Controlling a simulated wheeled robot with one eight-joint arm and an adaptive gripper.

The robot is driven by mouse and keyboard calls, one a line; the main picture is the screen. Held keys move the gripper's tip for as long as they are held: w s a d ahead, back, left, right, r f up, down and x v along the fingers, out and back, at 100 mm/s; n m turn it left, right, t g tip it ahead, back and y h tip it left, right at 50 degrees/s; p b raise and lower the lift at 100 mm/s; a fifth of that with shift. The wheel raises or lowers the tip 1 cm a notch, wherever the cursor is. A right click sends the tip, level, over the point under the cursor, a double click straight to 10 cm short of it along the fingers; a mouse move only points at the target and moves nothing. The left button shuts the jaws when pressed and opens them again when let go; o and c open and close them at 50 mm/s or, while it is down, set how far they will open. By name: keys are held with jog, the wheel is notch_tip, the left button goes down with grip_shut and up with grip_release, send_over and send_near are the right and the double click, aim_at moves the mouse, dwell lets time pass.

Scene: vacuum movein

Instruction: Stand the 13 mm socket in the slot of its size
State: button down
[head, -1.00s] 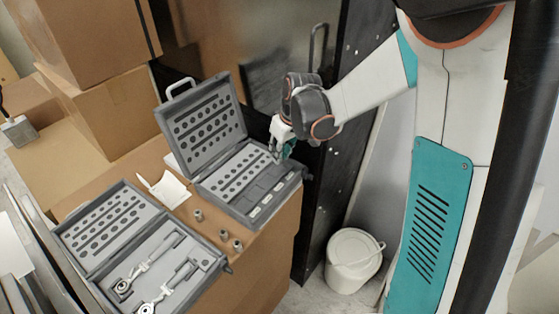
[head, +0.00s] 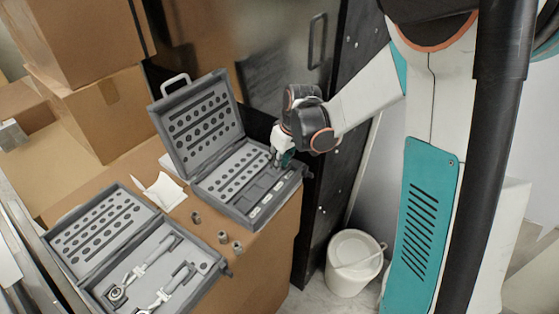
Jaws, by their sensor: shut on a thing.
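The far grey case (head: 209,126) stands open on the cardboard box, with its lid up and rows of round slots in its lower tray. My gripper (head: 277,163) is at the back right of that tray, pointing down close to its surface. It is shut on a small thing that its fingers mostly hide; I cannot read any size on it. Three loose sockets stand on the cardboard in front of the case: one on the left (head: 196,218), one in the middle (head: 222,237) and one on the right (head: 238,247). Slot size marks are too small to read.
A second open grey case (head: 107,231) with ratchet tools lies at the front left. A white paper (head: 165,191) lies between the cases. A dark cabinet (head: 330,150) stands close behind my gripper. A white bucket (head: 353,262) is on the floor at the right.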

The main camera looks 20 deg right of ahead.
jog(key=c, duration=1.6)
grip_release()
jog(key=shift+s+f, duration=0.4)
jog(key=shift+f, duration=0.15)
jog(key=shift+c, duration=0.2)
jog(key=shift+o, duration=0.8)
jog(key=shift+w+f, duration=0.2)
jog(key=shift+w, duration=0.05)
jog(key=shift+r, duration=0.1)
jog(key=shift+r+p, duration=0.55)
jog(key=shift+p, duration=0.05)
jog(key=p+v, duration=0.2)
jog(key=v, duration=0.9)
jog(key=s+a+r+m+t, duration=0.1)
jog(key=s+r, duration=0.3)
jog(key=s, duration=0.5)
jog(key=s+a+r+m+t+h, duration=0.1)
jog(key=s+r+m+t, duration=0.2)
jog(key=s, duration=0.7)
jog(key=shift+s+r+m+h, duration=0.3)
jog(key=shift+s+r, duration=0.05)
jog(key=shift+r, duration=0.2)
